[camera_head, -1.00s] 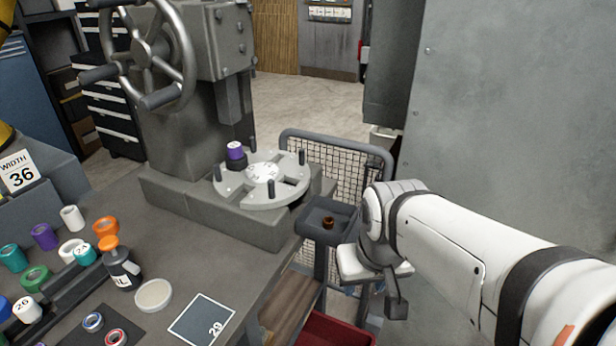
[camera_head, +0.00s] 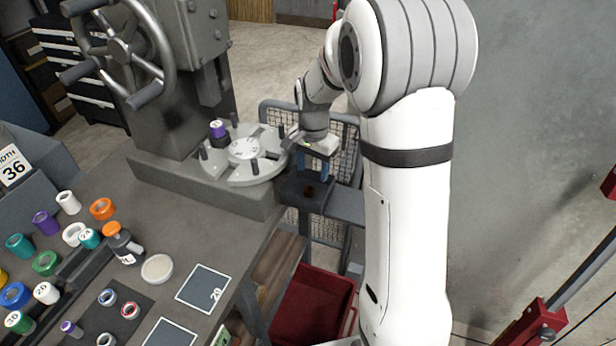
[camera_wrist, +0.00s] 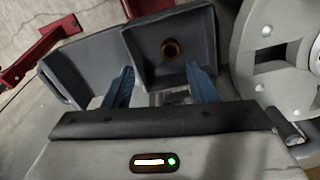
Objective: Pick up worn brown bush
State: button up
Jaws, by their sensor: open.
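The worn brown bush (camera_head: 309,191) is a small dark ring in the grey square tray (camera_head: 290,193) beside the press. In the wrist view the brown bush (camera_wrist: 171,48) shows its open bore and sits inside the walled tray (camera_wrist: 133,42). My gripper (camera_head: 313,172) is above the tray, pointing down. In the wrist view its blue fingers (camera_wrist: 161,82) are spread apart with nothing between them. The bush lies beyond the fingertips, up and slightly right of their midpoint.
A wire mesh cart (camera_head: 345,135) is behind. A red bin (camera_head: 318,300) is below. Coloured bushes and a bottle (camera_head: 122,243) crowd the bench.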

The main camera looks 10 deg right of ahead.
jog(key=shift+m, duration=0.4)
jog(key=f+p, duration=0.1)
jog(key=f, duration=0.2)
jog(key=w+f, duration=0.1)
jog(key=f, duration=0.2)
jog(key=f+p, duration=0.1)
jog(key=f, duration=0.1)
jog(key=shift+w+a+f+p, duration=0.25)
jog(key=shift+w+f+p, duration=0.1)
jog(key=shift+w+f, duration=0.05)
jog(key=shift+c, duration=0.4)
jog(key=c, duration=1)
